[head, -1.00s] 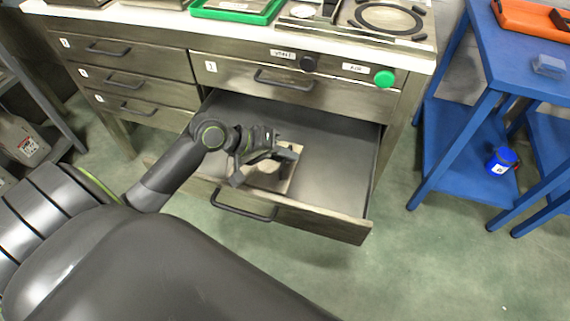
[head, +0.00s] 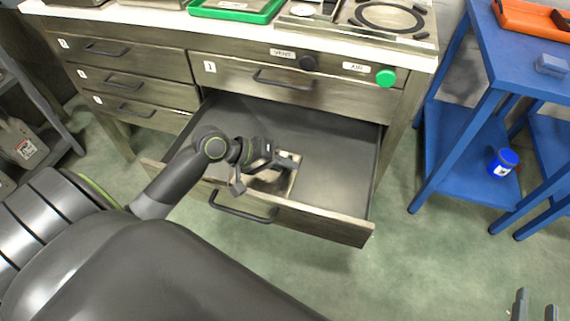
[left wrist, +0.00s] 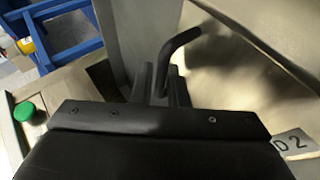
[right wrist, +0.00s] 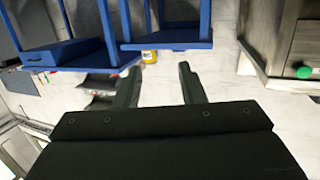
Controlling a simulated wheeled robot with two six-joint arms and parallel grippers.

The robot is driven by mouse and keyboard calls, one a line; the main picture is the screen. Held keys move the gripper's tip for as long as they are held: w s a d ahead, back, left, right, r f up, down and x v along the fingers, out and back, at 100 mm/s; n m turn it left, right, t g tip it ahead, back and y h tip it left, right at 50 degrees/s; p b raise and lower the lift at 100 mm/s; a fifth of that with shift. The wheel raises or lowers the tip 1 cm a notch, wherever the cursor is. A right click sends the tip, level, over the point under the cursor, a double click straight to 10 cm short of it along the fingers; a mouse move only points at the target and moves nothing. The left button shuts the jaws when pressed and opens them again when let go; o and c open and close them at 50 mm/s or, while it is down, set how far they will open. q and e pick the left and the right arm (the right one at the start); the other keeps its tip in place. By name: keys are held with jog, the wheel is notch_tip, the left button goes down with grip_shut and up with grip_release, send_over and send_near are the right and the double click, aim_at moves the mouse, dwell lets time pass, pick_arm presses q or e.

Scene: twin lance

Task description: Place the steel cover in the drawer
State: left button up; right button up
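The open drawer (head: 325,165) is pulled out below the drawer labelled 1. The steel cover (head: 270,179) is inside it, near the front, partly hidden by my left gripper (head: 288,160). In the left wrist view, the fingers of my left gripper (left wrist: 162,85) are close together on either side of the cover's bent black handle (left wrist: 180,45). I cannot tell whether the cover rests on the drawer floor. My right gripper (head: 535,305) is at the lower right, away from the drawer. Its fingers (right wrist: 160,85) are apart and empty in the right wrist view.
A worktop (head: 160,18) with a green tray (head: 235,9) and a ring fixture is above the drawers. A blue table (head: 515,50) stands at the right, with a blue container (head: 502,162) on its lower shelf. The floor right of the drawer is clear.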

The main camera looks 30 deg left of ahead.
aim_at(271, 177)
pick_arm(q)
jog(key=shift+o, duration=1.4)
